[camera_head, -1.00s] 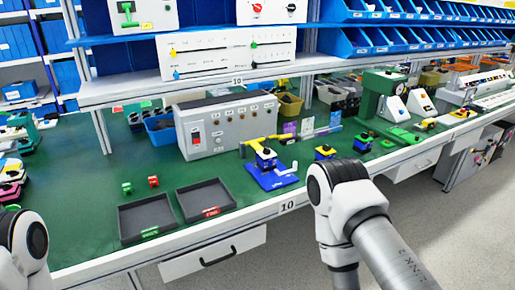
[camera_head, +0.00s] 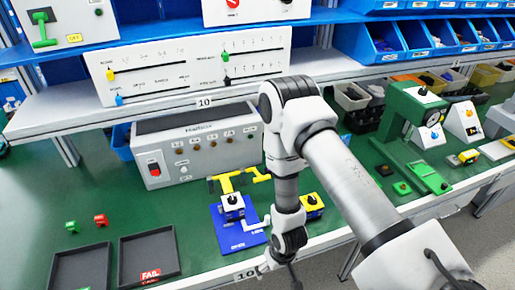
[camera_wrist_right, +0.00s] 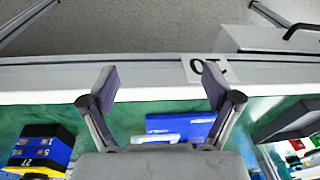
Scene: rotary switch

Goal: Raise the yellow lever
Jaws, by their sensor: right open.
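The yellow lever (camera_head: 110,75) is a small knob at the left end of the upper left slot on a white slider panel (camera_head: 190,66). The panel stands on the shelf above the bench. A blue lever (camera_head: 119,99) is just below it, and a green lever (camera_head: 226,56) is to its right. My right arm crosses the middle of the head view, its wrist low near the bench's front edge, well below and right of the yellow lever. In the right wrist view my right gripper (camera_wrist_right: 162,90) is open and empty, with fingers apart above the bench edge. My left gripper is out of view.
A grey control box (camera_head: 197,145) stands on the bench below the shelf. A blue plate (camera_head: 238,238) with a switch block and a yellow tool (camera_head: 228,180) lie in front of it. Dark trays (camera_head: 148,255) are at lower left. The shelf edge (camera_head: 170,110) juts out below the panel.

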